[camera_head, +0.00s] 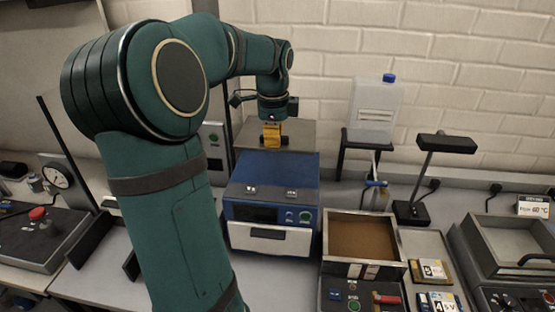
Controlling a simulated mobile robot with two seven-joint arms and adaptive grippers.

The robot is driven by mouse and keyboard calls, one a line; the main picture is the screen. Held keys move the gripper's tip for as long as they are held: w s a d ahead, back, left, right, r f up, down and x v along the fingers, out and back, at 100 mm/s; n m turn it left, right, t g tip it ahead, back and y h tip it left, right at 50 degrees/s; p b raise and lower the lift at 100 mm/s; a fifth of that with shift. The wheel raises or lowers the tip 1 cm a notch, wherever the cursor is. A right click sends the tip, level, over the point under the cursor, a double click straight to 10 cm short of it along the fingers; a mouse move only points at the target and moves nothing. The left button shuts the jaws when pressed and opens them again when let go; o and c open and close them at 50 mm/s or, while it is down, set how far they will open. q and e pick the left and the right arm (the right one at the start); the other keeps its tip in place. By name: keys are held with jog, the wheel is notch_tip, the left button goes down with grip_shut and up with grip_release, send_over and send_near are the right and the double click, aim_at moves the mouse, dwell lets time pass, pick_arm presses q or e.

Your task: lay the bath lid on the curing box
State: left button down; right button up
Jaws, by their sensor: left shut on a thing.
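A blue box (272,183) with small buttons, a dark display and a pale front panel stands mid-bench; it looks like the curing box. A flat grey plate (301,133), which looks like the bath lid, shows just behind and above the blue box's rear edge. I cannot tell whether it touches the box. My left gripper (271,124) points down over the plate, shut on an upright yellow-orange piece (271,137) that looks like the lid's handle. The arm hides the left part of the bench. My right gripper is not in view.
Right of the blue box is an open metal bath (362,213) with a brown inside. A jug with a blue cap (374,105) stands on a black stand behind. A dark lamp-like stand (411,213), a grey tray (514,238) and a gauge (56,176) flank the bench.

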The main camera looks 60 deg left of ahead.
aim_at(275, 178)
pick_arm(q)
jog(key=shift+f, duration=0.15)
notch_tip(275, 178, down, 10)
jog(key=shift+r+b, duration=0.15)
jog(key=shift+b, duration=0.5)
jog(key=shift+r, duration=0.1)
jog(key=c, duration=1.1)
grip_release()
jog(key=shift+f, duration=0.2)
jog(key=shift+c, duration=0.2)
jog(key=shift+r, duration=0.25)
jog(key=r, duration=0.4)
jog(key=r+p, duration=0.1)
jog(key=r, duration=0.6)
jog(key=shift+s+d+r, duration=0.3)
jog(key=shift+d+r, duration=0.05)
jog(key=shift+r, duration=0.05)
